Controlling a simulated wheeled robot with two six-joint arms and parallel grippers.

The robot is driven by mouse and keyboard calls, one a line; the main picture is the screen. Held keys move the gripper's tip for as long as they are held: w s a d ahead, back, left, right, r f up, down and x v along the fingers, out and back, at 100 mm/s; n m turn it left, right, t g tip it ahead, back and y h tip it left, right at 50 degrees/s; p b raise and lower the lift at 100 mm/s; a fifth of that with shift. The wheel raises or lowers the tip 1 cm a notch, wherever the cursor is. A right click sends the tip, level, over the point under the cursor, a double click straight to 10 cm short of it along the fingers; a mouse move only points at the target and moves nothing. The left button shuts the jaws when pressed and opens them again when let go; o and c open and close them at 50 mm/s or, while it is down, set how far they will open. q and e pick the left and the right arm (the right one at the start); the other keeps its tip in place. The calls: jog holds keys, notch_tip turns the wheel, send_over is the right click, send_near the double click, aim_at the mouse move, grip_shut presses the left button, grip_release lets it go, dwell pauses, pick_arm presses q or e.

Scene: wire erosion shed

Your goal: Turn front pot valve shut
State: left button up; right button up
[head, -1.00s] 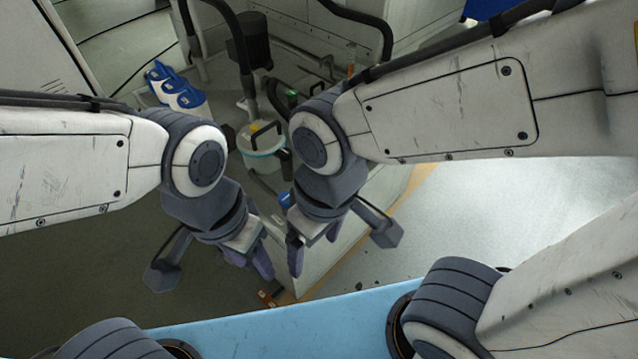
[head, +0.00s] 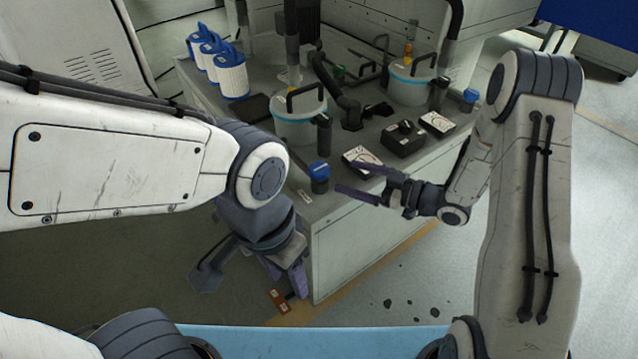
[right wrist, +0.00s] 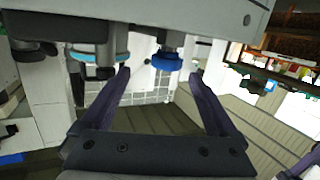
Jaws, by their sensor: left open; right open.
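Two white pots with teal bands stand on the grey bench, a nearer one (head: 299,126) and a farther one (head: 410,86). A blue valve knob (head: 320,172) sits at the bench's near edge below the nearer pot; another blue knob (head: 470,96) is by the farther pot. My right gripper (head: 346,177) is open, its fingers pointing left toward the nearer knob, apart from it. In the right wrist view, a blue knob (right wrist: 167,62) appears between the open fingertips (right wrist: 160,75), beyond them. My left gripper (head: 287,280) is open and empty, hanging low left of the bench.
White filter cartridges with blue tops (head: 230,72) stand at the bench's back left. A black box (head: 403,138) and dial gauges (head: 438,123) lie on the bench right of the nearer pot. The floor right of the bench is mostly clear.

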aim_at(329, 173)
jog(key=shift+s+d+f+y+b, duration=0.3)
jog(key=shift+s+d+f+y, duration=0.15)
jog(key=shift+s+y, duration=0.25)
jog(key=shift+w+a+r, duration=0.1)
jog(key=shift+w+a, duration=0.05)
jog(key=shift+a, duration=0.15)
pick_arm(q)
notch_tip(329, 173, down, 2)
jog(key=shift+b, duration=0.3)
pick_arm(e)
jog(key=x, duration=0.9)
jog(key=shift+w+a+r, duration=0.15)
jog(key=shift+a+r, duration=0.05)
jog(key=shift+a, duration=0.05)
jog(key=c, duration=1.4)
jog(key=shift+o, duration=0.2)
